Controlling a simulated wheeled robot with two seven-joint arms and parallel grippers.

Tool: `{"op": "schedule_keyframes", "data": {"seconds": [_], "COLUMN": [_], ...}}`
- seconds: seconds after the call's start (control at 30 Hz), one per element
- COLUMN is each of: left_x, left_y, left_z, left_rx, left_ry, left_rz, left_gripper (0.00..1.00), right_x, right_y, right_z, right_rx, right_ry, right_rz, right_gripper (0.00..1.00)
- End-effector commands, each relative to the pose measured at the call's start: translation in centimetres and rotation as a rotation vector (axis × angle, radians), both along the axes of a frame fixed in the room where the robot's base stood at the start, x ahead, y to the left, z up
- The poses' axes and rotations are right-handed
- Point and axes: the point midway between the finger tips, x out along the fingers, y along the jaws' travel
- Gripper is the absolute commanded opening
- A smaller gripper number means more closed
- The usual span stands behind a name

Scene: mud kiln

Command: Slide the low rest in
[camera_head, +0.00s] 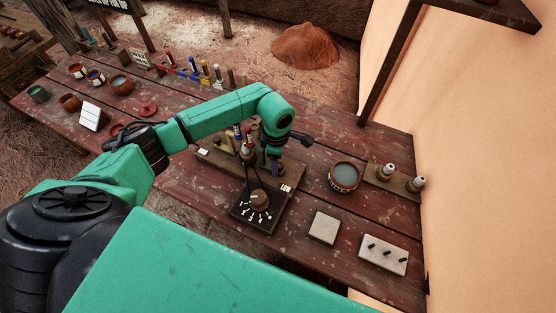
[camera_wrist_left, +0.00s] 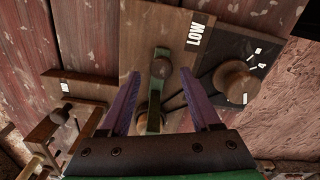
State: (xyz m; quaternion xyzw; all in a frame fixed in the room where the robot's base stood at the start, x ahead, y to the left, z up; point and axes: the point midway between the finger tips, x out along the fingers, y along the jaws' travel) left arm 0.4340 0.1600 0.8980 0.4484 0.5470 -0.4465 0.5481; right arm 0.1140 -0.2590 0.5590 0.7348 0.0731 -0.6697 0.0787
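A wooden board (camera_head: 215,159) on the table carries a LOW label (camera_wrist_left: 195,35) in the left wrist view. A green upright piece with a round brown knob (camera_wrist_left: 157,92) stands at this board near the label; I take it for the low rest. My left gripper (camera_wrist_left: 161,76) has its two purple fingers apart, one on each side of the green piece, with gaps visible. In the head view the left gripper (camera_head: 275,163) points down over the board, and my arm hides part of it. My right gripper is not in view.
A dark dial plate (camera_head: 258,205) with a brown knob adjoins the board. To the right are a bowl (camera_head: 344,177), a rack with two pegs (camera_head: 400,181), a pale square tile (camera_head: 323,228) and a pale block with dark pegs (camera_head: 383,254). Bottles and pots stand at the left.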

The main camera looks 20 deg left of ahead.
Motion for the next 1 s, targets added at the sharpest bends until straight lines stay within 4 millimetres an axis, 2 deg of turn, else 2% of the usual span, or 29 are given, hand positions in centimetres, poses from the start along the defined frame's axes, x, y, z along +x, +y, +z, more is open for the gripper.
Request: {"op": "schedule_keyframes", "data": {"seconds": [0.17,0.27,0.37,0.6,0.73,0.83,1.0], "left_x": [-0.1,0.0,0.0,0.1,0.0,-0.1,-0.1], "left_y": [-0.1,-0.1,0.0,0.1,0.1,0.1,0.2], "left_z": [0.0,0.7,2.5,9.4,12.6,14.0,14.6], "left_rx": [-0.002,-0.003,-0.002,-0.002,-0.002,-0.003,-0.001], "left_ry": [0.001,-0.002,-0.004,-0.006,-0.005,-0.002,0.001], "left_rz": [-0.001,-0.001,-0.003,-0.002,0.001,0.000,0.000], "left_gripper": [0.64,0.64,0.64,0.64,0.64,0.64,0.64], "right_x": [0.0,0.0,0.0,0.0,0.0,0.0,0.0], "right_y": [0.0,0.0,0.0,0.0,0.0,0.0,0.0], "right_z": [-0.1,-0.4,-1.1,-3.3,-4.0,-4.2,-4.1], "right_rx": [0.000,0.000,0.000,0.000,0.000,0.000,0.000], "right_ry": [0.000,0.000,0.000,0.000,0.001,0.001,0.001], "right_rz": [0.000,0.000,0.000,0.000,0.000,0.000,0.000], "right_gripper": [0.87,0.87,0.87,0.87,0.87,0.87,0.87]}}
